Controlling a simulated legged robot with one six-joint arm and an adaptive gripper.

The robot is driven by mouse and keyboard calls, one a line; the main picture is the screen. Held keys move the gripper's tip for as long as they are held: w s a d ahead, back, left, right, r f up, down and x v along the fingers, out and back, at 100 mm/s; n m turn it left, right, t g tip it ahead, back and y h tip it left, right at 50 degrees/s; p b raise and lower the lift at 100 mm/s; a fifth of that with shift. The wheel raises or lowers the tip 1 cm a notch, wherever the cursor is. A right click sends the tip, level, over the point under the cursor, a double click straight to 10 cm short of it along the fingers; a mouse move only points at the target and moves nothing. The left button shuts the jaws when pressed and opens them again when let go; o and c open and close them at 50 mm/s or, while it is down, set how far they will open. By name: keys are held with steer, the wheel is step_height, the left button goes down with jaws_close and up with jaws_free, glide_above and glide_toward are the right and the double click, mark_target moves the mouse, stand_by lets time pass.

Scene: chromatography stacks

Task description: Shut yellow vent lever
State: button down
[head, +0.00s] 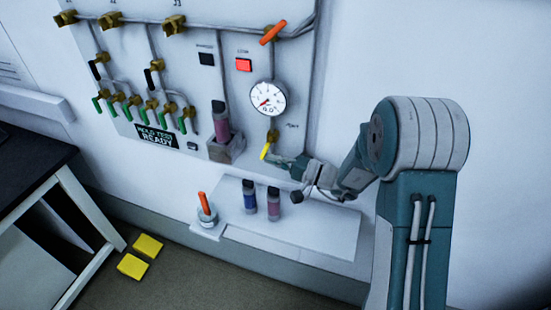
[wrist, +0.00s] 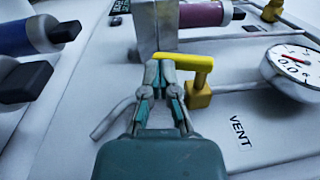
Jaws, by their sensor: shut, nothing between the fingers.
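The yellow vent lever (head: 265,151) is on the wall panel, below the round gauge. In the wrist view the yellow vent lever (wrist: 190,62) sits on a brass-coloured valve beside the printed word VENT, its handle reaching left across the front of my fingertips. My gripper (head: 284,161) is just right of the lever in the head view. In the wrist view my gripper (wrist: 160,72) is shut and empty, with its fingertips at or very near the handle's free end. I cannot tell whether they touch.
The gauge (head: 267,98) is above the lever, with an orange lever (head: 273,32) higher up. A holder with a purple column (head: 221,122) is to the left. Green levers (head: 143,115) are further left.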

steer(key=shift+x, duration=1.2)
steer(key=shift+w+a+r+t+y, duration=0.25)
steer(key=shift+a+y, duration=0.3)
steer(key=shift+y, duration=0.2)
steer(key=shift+w+a+r+t+y, duration=0.15)
steer(key=shift+a+r+t+y, duration=0.1)
steer(key=shift+a+y, duration=0.45)
steer(key=shift+d, duration=0.15)
steer(key=v, duration=1.2)
steer(key=shift+f, duration=0.25)
steer(key=shift+w, duration=0.1)
